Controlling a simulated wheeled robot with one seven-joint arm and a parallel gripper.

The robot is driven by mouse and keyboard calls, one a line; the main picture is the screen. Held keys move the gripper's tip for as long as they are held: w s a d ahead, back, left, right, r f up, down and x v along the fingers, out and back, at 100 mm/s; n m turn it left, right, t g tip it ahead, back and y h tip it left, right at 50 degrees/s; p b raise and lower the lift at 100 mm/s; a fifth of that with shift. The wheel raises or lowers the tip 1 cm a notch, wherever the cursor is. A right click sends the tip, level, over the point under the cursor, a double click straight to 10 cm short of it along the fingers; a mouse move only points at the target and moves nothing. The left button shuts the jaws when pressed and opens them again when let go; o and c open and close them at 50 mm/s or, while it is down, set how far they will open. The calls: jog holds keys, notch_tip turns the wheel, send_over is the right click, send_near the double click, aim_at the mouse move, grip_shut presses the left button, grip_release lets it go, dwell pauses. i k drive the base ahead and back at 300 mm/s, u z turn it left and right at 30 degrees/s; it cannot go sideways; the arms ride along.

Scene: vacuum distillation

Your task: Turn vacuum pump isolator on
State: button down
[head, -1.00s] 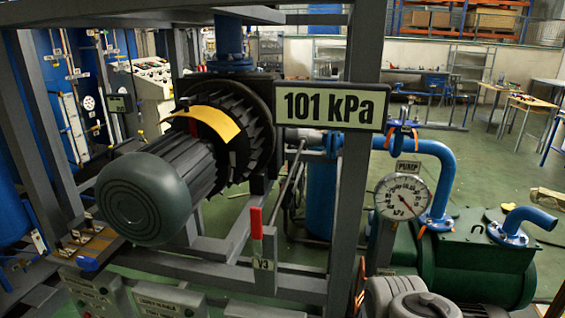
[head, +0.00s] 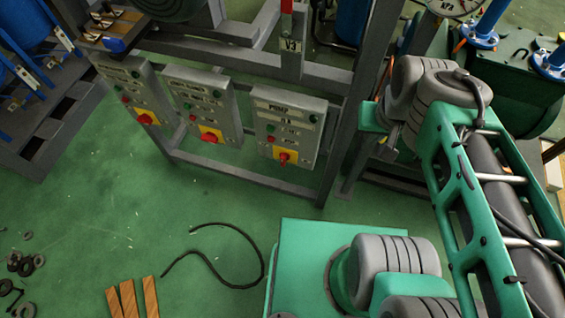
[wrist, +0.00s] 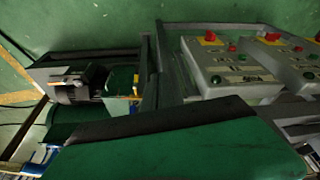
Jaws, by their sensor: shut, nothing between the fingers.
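Three grey control boxes hang on the frame in the head view. The right box (head: 289,128) has a label that seems to read PUMP, small green and red buttons, and a red rotary isolator knob (head: 283,158) on a yellow plate. Its setting is too small to read. The wrist view is upside down and shows the boxes at upper right; the nearest box (wrist: 232,72) has a red knob (wrist: 209,38) at its top. My arm stands right of the boxes in the head view. My gripper's fingers are not seen in either view.
The middle box (head: 202,108) and left box (head: 132,90) have similar red knobs on yellow. A grey upright (head: 347,110) stands between the right box and my arm. A black hose (head: 262,262) and wooden strips (head: 150,296) lie on the floor.

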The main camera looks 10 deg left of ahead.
aim_at(284, 157)
jog(key=z, duration=2)
jog(key=k, duration=1.85)
jog(key=u, duration=2.5)
jog(key=i, duration=0.55)
jog(key=u, duration=0.15)
